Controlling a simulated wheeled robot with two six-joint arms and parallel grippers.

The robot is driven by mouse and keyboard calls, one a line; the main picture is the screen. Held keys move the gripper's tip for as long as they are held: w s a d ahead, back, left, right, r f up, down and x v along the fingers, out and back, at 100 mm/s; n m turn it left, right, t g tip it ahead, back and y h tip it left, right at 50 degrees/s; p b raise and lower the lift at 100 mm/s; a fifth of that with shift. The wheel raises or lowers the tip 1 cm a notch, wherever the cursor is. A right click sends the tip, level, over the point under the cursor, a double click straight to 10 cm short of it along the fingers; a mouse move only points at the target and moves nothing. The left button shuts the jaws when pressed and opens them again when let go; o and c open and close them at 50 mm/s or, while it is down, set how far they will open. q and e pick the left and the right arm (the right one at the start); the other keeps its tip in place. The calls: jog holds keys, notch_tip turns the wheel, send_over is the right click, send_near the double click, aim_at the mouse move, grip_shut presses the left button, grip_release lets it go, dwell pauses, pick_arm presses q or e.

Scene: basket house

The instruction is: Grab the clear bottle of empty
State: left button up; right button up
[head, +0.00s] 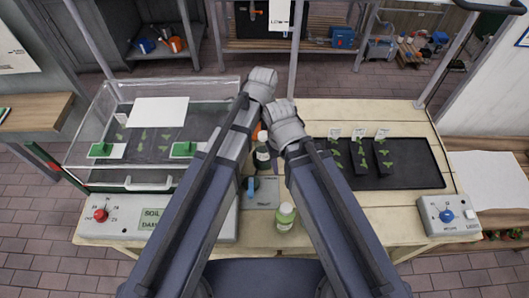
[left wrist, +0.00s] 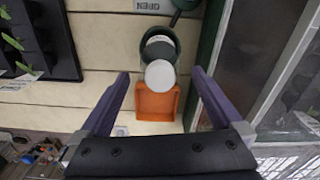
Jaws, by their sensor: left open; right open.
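A clear bottle (head: 286,216) with a pale green tint and a light cap stands upright near the table's front edge, between my arms. A dark bottle (head: 263,155) with a pale label stands farther back. My left gripper (left wrist: 162,73) is open and empty in the left wrist view. Between its fingers show a round white top (left wrist: 160,73), dark green round shapes behind it, and an orange square piece (left wrist: 157,101); which bottle the white top belongs to is unclear. My right gripper (head: 287,122) is by the dark bottle in the head view; its fingertips are mostly hidden.
A seedling tray (head: 425,165) lies to the right. A glass-sided box (head: 90,130) with plants stands left. Control boxes with a red knob (head: 100,215) and a blue knob (head: 447,215) sit at the front corners. A grey plate (head: 259,200) lies between the arms.

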aim_at(263, 146)
pick_arm(q)
jog(key=shift+f, duration=0.1)
pick_arm(e)
jog(key=shift+f, duration=0.1)
pick_arm(q)
notch_tip(263, 146, down, 8)
jog(key=b, duration=0.8)
pick_arm(e)
notch_tip(263, 146, down, 8)
jog(key=shift+r, duration=0.15)
pick_arm(q)
jog(key=shift+r, duration=0.2)
jog(key=shift+c, duration=0.2)
pick_arm(e)
jog(key=shift+r, duration=0.1)
pick_arm(q)
jog(key=c, duration=1.3)
jog(key=shift+r, duration=0.1)
pick_arm(e)
jog(key=shift+r, duration=0.1)
pick_arm(q)
notch_tip(263, 146, up, 10)
jog(key=p, duration=1)
pick_arm(e)
notch_tip(263, 146, up, 10)
